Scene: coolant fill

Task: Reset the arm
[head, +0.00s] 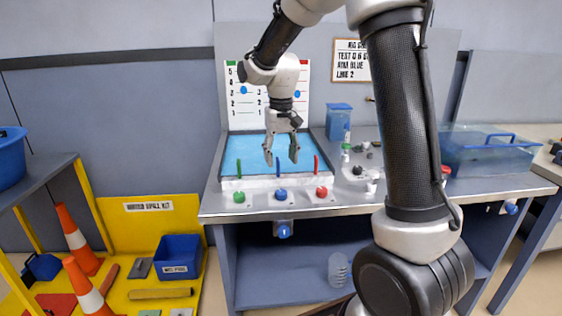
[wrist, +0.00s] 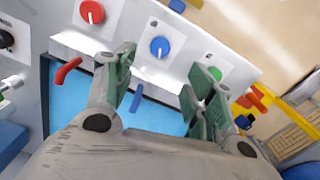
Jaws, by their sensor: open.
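My gripper (head: 281,152) is open and empty. It hangs in the air with its fingers pointing down, in front of the tank of blue liquid (head: 245,150) on the bench. In the wrist view my gripper (wrist: 160,85) shows its two green-padded fingers spread wide, with nothing between them. Beyond the fingertips is the front panel with a red knob (wrist: 92,12), a blue knob (wrist: 159,47) and a green knob (wrist: 214,73). My arm comes down from the top of the head view and hides part of the bench.
A numbered board (head: 265,97) stands behind the tank. A blue-lidded container (head: 338,121) and small fittings (head: 358,170) are on the bench to the right, with a clear blue bin (head: 485,155) beyond. Orange cones (head: 76,238) and a blue box (head: 178,257) are on the yellow spill-kit area at left.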

